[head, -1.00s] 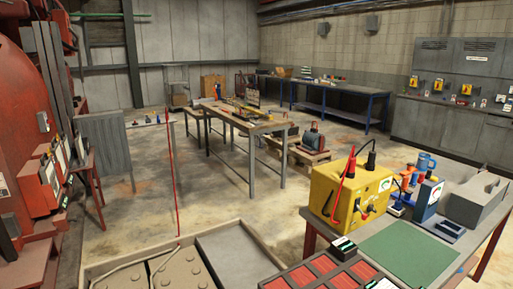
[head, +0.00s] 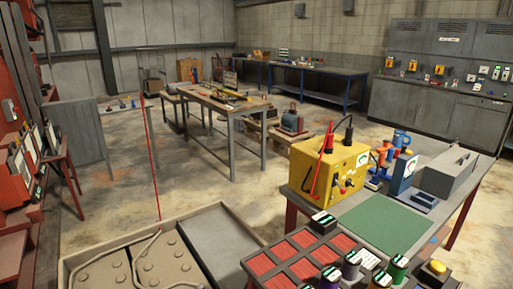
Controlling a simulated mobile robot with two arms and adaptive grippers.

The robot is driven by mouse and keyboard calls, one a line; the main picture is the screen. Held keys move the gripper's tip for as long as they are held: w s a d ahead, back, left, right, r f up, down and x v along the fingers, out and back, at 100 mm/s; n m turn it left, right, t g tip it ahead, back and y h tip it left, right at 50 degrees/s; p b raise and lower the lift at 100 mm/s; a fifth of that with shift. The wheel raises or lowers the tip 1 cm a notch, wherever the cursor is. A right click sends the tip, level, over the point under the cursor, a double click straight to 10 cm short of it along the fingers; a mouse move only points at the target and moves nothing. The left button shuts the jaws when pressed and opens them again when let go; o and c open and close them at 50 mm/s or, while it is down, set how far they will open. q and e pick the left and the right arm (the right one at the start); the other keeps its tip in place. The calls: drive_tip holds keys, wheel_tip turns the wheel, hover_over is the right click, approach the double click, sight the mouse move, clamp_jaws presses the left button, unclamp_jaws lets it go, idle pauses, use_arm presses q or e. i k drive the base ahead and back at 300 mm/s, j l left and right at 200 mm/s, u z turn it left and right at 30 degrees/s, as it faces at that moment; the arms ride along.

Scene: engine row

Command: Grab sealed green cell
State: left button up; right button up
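Several small cylindrical cells stand at the bottom of the head view, at the near edge of the right-hand table. One with a green body (head: 397,271) is at the right of the group; I cannot tell whether it is sealed. Purple cells (head: 350,267) stand to its left, and another cell with a green and white top (head: 331,276) is near the bottom edge. Their lower parts are partly hidden or cut off. A small dark block with a green and white label (head: 322,222) sits at the back of a red-celled tray (head: 262,263). Neither gripper is in view.
A yellow tester box (head: 325,170) with red and black leads stands on the table behind a green mat (head: 385,226). A grey case (head: 448,173) is at the right. A low tray (head: 215,238) lies left. Open floor (head: 200,185) lies beyond.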

sight(399, 264)
drive_tip(key=k+z, duration=0.2)
drive_tip(key=z, duration=0.3)
drive_tip(key=k+l+z, duration=0.15)
drive_tip(key=z, duration=0.3)
